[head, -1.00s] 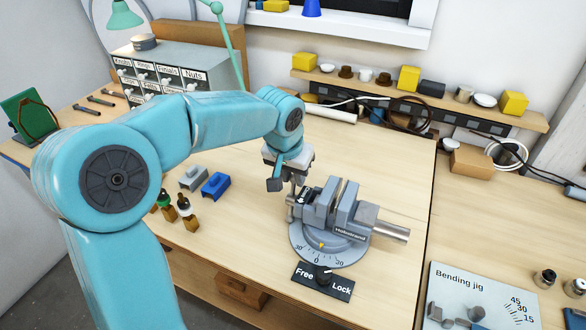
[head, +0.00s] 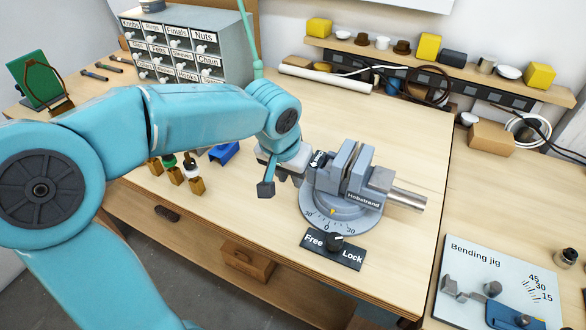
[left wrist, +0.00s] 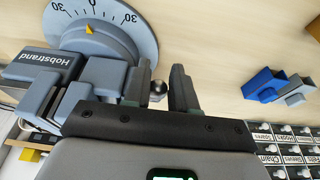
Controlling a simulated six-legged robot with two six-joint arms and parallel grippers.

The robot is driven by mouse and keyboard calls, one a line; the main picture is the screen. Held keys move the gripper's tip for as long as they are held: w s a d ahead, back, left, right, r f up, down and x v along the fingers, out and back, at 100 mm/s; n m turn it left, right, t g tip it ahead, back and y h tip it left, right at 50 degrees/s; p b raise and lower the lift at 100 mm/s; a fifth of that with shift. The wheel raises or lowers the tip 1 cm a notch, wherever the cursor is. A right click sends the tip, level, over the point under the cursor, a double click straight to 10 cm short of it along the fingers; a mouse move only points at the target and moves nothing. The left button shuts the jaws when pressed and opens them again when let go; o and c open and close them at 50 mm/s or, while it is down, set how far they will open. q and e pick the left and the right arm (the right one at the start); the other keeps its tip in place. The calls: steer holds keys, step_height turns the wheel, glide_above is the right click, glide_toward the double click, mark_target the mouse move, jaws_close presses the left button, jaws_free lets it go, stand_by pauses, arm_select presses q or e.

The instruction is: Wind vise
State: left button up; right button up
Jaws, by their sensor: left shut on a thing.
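The grey vise (head: 345,180), marked Hobstrand, stands on a round base with a degree scale (head: 335,218). Its two jaws are parallel with a gap between them, and a metal bar sticks out to the right. My left gripper (head: 302,172) is at the vise's left end, shut on the vise handle. In the left wrist view, the handle's round metal end (left wrist: 158,90) shows between the two fingers (left wrist: 162,92); the rest of the handle is mostly hidden. The Free/Lock plate (head: 333,250) with a dark knob lies in front of the base. My right gripper is out of view.
The bending jig (head: 495,285) lies at the front right. A drawer cabinet (head: 190,45) and a shelf (head: 440,70) stand behind. The bench behind the vise is clear.

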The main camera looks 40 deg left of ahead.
arm_select(q)
steer(key=shift+o, duration=0.2)
steer(key=shift+d+f, duration=0.1)
steer(key=shift+f, duration=0.55)
steer(key=shift+w+b, duration=0.1)
steer(key=shift+b, duration=0.2)
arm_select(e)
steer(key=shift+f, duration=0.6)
arm_select(q)
steer(key=shift+w+f, duration=0.1)
steer(key=shift+w, duration=0.15)
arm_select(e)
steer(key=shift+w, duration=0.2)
arm_select(q)
steer(key=o, duration=0.7)
steer(key=shift+s, duration=0.1)
step_height(320, 180, up, 5)
steer(key=p, duration=0.4)
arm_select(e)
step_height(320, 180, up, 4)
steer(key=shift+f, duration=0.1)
